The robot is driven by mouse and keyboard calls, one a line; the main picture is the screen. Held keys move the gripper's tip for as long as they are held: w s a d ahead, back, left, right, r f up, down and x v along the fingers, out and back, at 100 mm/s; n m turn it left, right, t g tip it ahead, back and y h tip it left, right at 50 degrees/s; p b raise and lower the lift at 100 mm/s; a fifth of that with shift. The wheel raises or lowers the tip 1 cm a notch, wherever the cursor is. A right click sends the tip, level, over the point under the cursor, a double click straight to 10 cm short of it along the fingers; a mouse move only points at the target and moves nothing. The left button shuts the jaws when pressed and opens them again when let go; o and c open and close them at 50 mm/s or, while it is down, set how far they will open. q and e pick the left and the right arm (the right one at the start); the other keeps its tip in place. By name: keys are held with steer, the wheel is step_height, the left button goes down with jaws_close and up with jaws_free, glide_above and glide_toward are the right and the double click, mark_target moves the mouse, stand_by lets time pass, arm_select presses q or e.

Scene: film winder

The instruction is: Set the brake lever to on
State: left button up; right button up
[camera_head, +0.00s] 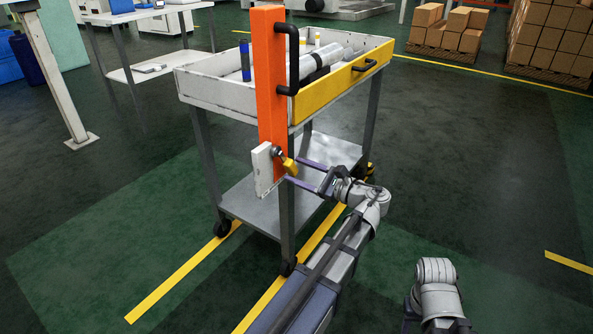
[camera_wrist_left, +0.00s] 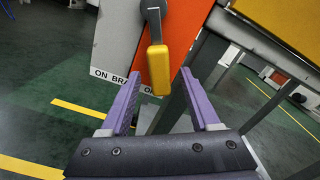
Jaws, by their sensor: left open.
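The brake lever (camera_head: 289,167) has a yellow handle on a dark pivot, low on the cart's orange post (camera_head: 269,85). In the left wrist view the yellow handle (camera_wrist_left: 159,70) hangs down from its grey arm. A white plate (camera_head: 262,168) sits beside it; in the left wrist view the plate (camera_wrist_left: 118,40) carries the letters "ON BRA", the rest hidden. My left gripper (camera_head: 293,170) is open, its purple fingers on either side of the handle's lower end, with gaps showing in the wrist view (camera_wrist_left: 160,73). My right gripper is out of view.
The cart's white tray (camera_head: 205,88) holds rolls and bottles, with a yellow front panel (camera_head: 340,88) and black handle. Its lower shelf (camera_head: 250,200) is bare where visible. A table (camera_head: 130,72) stands back left; boxes (camera_head: 553,35) are back right.

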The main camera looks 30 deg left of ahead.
arm_select(q)
steer(key=shift+a, duration=0.55)
jaws_close()
stand_by(1.1)
